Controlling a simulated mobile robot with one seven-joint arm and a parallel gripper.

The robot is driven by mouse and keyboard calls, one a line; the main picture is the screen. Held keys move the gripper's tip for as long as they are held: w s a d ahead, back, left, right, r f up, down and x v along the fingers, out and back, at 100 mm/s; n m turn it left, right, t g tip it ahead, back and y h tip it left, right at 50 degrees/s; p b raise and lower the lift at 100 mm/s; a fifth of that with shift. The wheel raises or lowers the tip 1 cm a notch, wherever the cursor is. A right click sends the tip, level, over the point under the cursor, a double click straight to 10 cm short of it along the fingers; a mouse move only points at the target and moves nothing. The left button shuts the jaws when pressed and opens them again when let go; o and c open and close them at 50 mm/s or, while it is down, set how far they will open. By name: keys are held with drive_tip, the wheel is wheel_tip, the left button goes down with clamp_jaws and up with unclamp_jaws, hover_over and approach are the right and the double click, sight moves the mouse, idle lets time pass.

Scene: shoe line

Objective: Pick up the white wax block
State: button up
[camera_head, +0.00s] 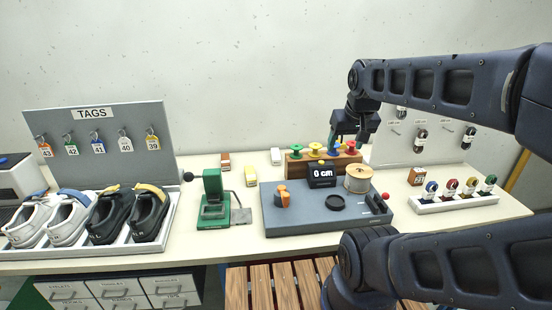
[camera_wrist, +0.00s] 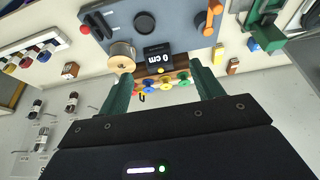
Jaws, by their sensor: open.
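The rack (camera_head: 296,170) holds several coloured spools. A green press (camera_head: 213,208) and a grey measuring station (camera_head: 290,219) stand in front.

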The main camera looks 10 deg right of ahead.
drive_tip(key=n, duration=3.6)
hover_over(276, 154)
drive_tip(key=s, duration=0.3)
wheel_tip(276, 154, down, 25)
drive_tip(key=shift+s+f, duration=0.1)
drive_tip(key=shift+m, duration=0.3)
drive_tip(key=x, duration=1)
drive_tip(key=shift+s+a+f, duration=0.1)
drive_tip(key=shift+f, duration=0.15)
drive_tip(key=c, duration=1.2)
